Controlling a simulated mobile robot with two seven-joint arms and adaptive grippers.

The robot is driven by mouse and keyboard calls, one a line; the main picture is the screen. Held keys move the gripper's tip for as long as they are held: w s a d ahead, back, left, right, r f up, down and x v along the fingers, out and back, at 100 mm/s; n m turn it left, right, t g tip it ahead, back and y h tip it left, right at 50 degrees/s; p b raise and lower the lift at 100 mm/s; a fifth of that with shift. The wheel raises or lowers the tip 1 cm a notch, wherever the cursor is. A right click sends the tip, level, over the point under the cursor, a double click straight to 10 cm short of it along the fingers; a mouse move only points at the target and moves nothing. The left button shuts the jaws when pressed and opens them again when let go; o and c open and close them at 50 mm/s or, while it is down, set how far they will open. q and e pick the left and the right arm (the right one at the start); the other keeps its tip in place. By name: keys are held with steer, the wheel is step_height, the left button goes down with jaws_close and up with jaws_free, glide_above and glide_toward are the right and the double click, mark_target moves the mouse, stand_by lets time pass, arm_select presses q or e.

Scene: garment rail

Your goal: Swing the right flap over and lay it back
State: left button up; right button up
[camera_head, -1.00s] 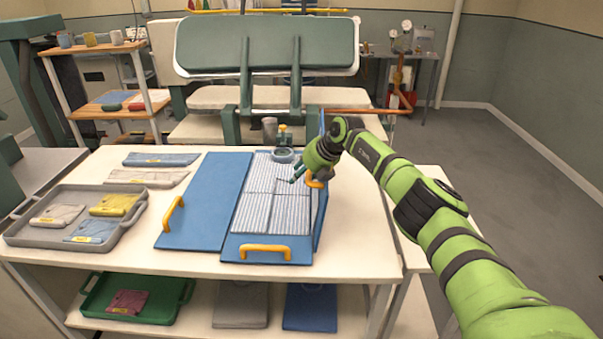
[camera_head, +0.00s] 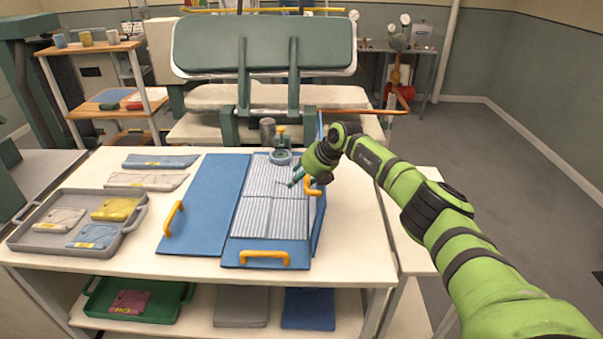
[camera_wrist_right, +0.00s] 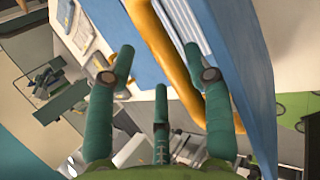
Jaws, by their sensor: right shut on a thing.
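The blue folding board lies on the white table, with a striped grey-white garment (camera_head: 270,212) on its middle panel. The right flap (camera_head: 319,215) stands steeply raised along the garment's right side, seen almost edge-on. Its orange handle (camera_head: 312,188) is in the jaws of my right gripper (camera_head: 304,178). In the right wrist view the handle (camera_wrist_right: 165,45) runs between the two fingers, in front of the blue flap (camera_wrist_right: 235,60). The left flap (camera_head: 203,205) lies flat and bare. The front flap (camera_head: 240,256) lies flat with its handle (camera_head: 264,258). My left gripper is out of view.
A grey tray (camera_head: 30,244) with folded garments stands at the left. Two folded cloths (camera_head: 160,161) lie behind it. A large press (camera_head: 265,45) stands behind. The table right of the flap (camera_head: 350,240) is clear.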

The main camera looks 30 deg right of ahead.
steer(key=a+p+v, duration=0.2)
steer(key=v, duration=0.6)
steer(key=w+a+r+p+v, duration=0.1)
steer(key=p+v, duration=0.2)
steer(key=v, duration=0.6)
steer(key=shift+r, duration=0.5)
steer(key=shift+s, duration=0.15)
